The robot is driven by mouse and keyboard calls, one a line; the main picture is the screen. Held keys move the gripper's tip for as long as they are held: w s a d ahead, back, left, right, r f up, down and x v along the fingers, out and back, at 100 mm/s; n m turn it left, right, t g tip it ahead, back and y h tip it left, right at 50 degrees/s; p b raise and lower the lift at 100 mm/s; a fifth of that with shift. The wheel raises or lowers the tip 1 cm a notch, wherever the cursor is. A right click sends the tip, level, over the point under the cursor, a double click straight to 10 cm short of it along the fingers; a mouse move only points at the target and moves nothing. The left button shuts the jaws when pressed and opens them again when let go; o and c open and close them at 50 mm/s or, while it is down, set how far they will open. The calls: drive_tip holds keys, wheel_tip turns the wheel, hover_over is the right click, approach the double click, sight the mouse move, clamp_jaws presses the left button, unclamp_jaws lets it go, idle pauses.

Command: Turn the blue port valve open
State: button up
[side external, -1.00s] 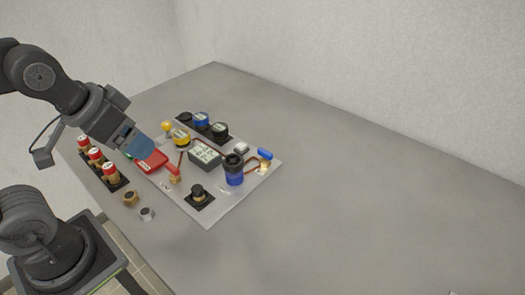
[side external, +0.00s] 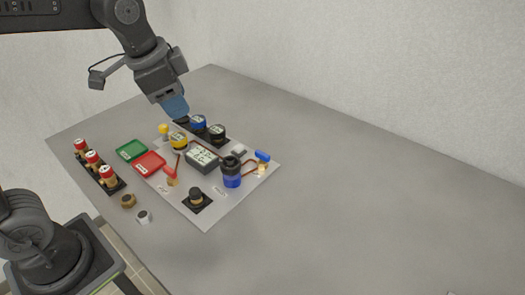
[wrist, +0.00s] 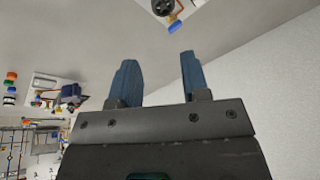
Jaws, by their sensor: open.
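The blue port valve (side external: 262,156) is at the right corner of the light board (side external: 212,217). Its blue handle sits on a brass body with a copper pipe beside it. A blue handle like it shows at the top of the wrist view (wrist: 176,27). The red valve handle (side external: 169,172) is near the board's left edge. My gripper (side external: 181,114) is above the back-left of the board, apart from the blue valve. In the wrist view its two blue fingers (wrist: 157,60) are spread and empty.
A blue-and-black cylinder (side external: 231,174) stands close left of the blue valve. A dark box (side external: 201,159) is mid-board. Yellow (side external: 179,141), blue (side external: 198,122) and black caps (side external: 217,131) stand at the back. Red-topped cylinders (side external: 92,157) stand at left. The table at right is clear.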

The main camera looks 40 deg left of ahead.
drive_tip(key=w+d+f+m+g, duration=0.2)
drive_tip(key=w+m, duration=0.3)
drive_tip(key=w, duration=0.5)
drive_tip(key=m+g, duration=0.2)
drive_tip(key=m, duration=0.5)
approach(262, 153)
wheel_tip(262, 153, down, 9)
drive_tip(key=shift+s+d+f, duration=0.1)
drive_tip(key=shift+d+f, duration=0.05)
drive_tip(key=shift+f, duration=0.05)
clamp_jaws()
